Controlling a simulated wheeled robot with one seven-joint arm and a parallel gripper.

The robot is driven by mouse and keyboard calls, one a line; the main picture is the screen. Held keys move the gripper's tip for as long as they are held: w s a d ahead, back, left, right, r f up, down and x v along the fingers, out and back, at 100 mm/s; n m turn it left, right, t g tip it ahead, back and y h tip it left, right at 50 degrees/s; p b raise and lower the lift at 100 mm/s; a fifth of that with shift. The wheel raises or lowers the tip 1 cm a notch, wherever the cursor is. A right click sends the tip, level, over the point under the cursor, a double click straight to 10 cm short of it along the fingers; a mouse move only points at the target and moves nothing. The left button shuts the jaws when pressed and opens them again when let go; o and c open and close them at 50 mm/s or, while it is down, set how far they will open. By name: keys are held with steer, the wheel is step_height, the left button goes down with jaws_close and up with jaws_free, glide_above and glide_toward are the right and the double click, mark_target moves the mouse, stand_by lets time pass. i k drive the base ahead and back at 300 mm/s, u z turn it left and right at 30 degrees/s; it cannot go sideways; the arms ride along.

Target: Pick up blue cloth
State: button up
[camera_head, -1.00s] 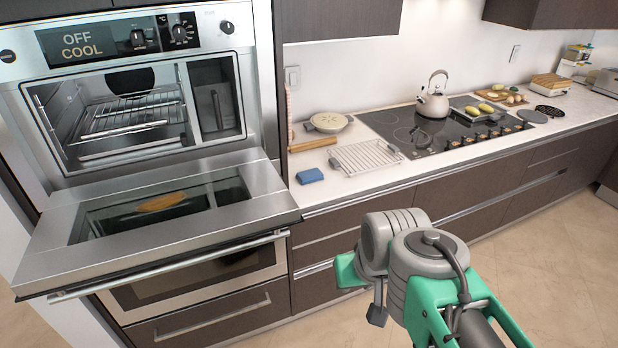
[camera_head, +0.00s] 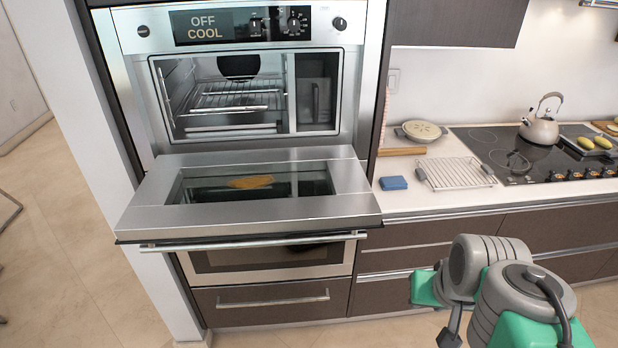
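The blue cloth (camera_head: 393,183) is a small folded block lying on the light countertop. My arm shows at the lower right, in front of the drawers. A dark grey piece, apparently part of my gripper (camera_head: 450,338), hangs at its lower left end, cut by the frame's bottom edge. It is well below and apart from the cloth in the picture. The fingertips are not clearly visible, and whether they are open or shut cannot be told.
The upper oven's door (camera_head: 250,210) is folded down and juts out left of the cloth. The wire rack (camera_head: 455,173), a rolling pin (camera_head: 402,151), a round dish (camera_head: 421,131) and a kettle (camera_head: 541,128) stand on the counter. Open floor lies at the left.

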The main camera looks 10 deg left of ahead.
mark_target(395, 183)
steer(key=z, duration=0.95)
steer(key=i, duration=1.65)
steer(key=u, duration=2.55)
steer(key=i, duration=0.5)
steer(key=u, duration=0.05)
